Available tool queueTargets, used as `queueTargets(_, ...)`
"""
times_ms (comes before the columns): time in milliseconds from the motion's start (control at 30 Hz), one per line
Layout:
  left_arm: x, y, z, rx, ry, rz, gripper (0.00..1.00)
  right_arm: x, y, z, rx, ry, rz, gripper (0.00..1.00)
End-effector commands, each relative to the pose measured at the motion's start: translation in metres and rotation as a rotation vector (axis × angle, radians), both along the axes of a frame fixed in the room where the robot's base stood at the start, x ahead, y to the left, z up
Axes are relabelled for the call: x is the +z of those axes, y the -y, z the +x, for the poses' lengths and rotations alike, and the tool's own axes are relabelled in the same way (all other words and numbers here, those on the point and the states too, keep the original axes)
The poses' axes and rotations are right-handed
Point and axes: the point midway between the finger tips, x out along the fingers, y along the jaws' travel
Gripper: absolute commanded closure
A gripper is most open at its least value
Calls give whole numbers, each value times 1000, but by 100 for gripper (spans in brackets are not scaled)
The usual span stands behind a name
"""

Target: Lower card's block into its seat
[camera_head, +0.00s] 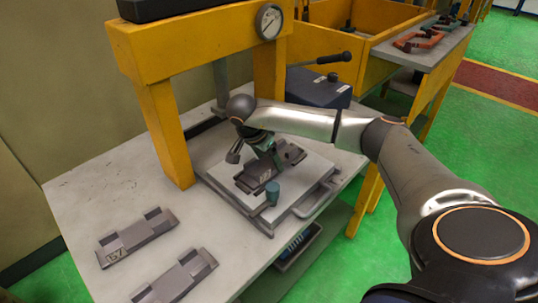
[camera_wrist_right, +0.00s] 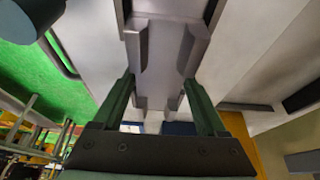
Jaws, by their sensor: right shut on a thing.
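My right gripper (camera_head: 265,150) is over the plate under the yellow press. In the right wrist view its two green fingers (camera_wrist_right: 160,105) are shut on a grey notched block (camera_wrist_right: 160,50). In the head view this block (camera_head: 264,174) looks tilted and shows a small marking on its near face, too small to read. I cannot tell whether it touches the pale plate (camera_head: 218,186) below. No card and no clear seat can be made out; the gripper and block hide part of the plate. My left gripper is not in view.
A blue-green peg (camera_head: 272,193) stands close to the block, near the plate's front. Two similar blocks, one marked (camera_head: 137,236) and one nearer (camera_head: 176,279), lie on the table (camera_head: 85,195). The yellow press frame (camera_head: 166,130) rises behind, with a gauge (camera_head: 269,21).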

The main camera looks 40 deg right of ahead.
Motion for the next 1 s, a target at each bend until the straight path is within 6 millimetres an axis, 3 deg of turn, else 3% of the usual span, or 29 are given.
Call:
queueTargets(167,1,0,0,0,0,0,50,2,0,1,-1,4,0,100)
queueTargets(200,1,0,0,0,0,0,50,2,0,1,-1,4,0,23)
queueTargets(400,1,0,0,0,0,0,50,1,0,1,0,2,0,1)
queueTargets(1000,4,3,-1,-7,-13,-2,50,4,0,0,-1,1,0,0)
